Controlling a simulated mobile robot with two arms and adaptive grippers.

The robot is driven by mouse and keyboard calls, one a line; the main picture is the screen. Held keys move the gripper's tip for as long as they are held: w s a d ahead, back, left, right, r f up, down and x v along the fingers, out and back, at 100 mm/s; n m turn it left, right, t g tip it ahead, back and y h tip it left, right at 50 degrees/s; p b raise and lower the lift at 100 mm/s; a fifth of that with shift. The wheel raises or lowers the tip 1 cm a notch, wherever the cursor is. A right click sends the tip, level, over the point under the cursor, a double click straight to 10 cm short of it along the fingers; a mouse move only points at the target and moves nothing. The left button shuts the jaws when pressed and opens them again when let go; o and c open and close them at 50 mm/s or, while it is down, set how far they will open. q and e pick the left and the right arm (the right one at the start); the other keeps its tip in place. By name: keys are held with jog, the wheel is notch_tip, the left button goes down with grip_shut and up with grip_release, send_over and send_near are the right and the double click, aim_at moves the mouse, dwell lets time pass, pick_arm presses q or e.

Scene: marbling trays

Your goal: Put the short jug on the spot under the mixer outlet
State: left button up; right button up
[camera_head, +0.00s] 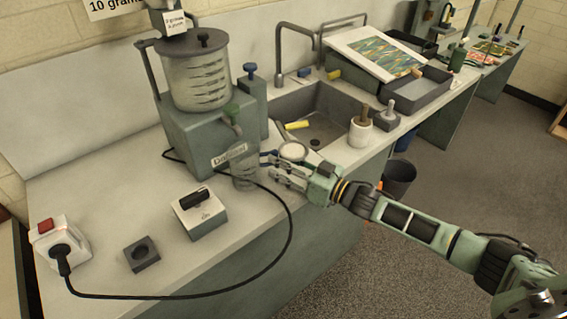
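A clear jug (245,174) stands upright on the counter, at the mixer's front right corner, below the outlet. I cannot tell whether it is exactly on the spot. A round, white-topped vessel (293,151) is just behind my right gripper (268,167); its lower part is hidden. The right gripper's fingers are spread and point left, close beside the clear jug, with nothing visibly between them. My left gripper is out of view.
A black cable (291,232) loops across the front counter from a white socket box (60,243). A switch box (198,213) and a dark square block (141,253) stand left of the jug. The sink (325,110) and a white pot (360,132) lie behind the gripper.

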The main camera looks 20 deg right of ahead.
jog(key=shift+r, duration=0.1)
jog(key=shift+s+d, duration=0.1)
jog(key=b+v, duration=0.2)
jog(key=v, duration=0.9)
jog(key=shift+s+d, duration=0.3)
jog(key=shift+s, duration=0.1)
